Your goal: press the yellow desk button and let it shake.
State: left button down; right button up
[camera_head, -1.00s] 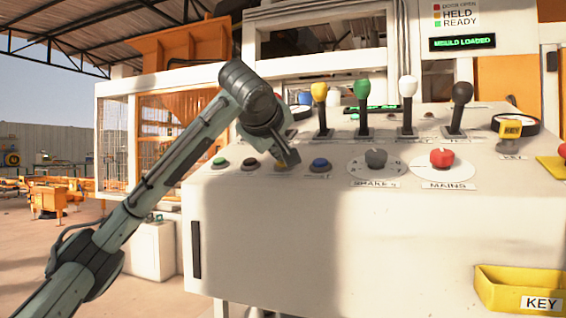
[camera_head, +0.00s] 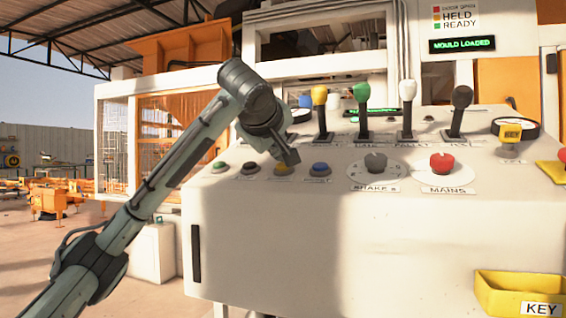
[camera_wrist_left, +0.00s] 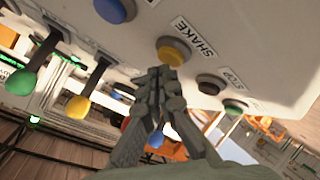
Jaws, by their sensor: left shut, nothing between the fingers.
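The yellow desk button (camera_head: 281,170) sits in the row of buttons on the sloped desk, partly covered by my left gripper (camera_head: 292,157) in the head view. In the left wrist view the yellow button (camera_wrist_left: 173,51) shows with its SHAKE label beside it. My left gripper (camera_wrist_left: 161,76) is shut and empty, with its fingertips just short of the button in that picture. I cannot tell whether they touch it. My right gripper is not in view.
A green button (camera_head: 219,167), a dark button (camera_head: 250,168) and a blue button (camera_head: 320,169) flank the yellow one. Several levers stand behind, including a yellow-topped one (camera_head: 319,95). A SHAKE dial (camera_head: 376,163) and red MAINS knob (camera_head: 442,162) are right. A yellow KEY tray (camera_head: 492,296) hangs in front.

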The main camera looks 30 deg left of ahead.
pick_arm(q)
jog(key=shift+s+r, duration=0.1)
jog(key=shift+r, duration=0.15)
jog(key=r+p, duration=0.1)
jog(key=s+r+p, duration=0.1)
jog(key=r, duration=0.1)
jog(key=s+r+p, duration=0.1)
jog(key=shift+d+r, duration=0.25)
dwell(0.7)
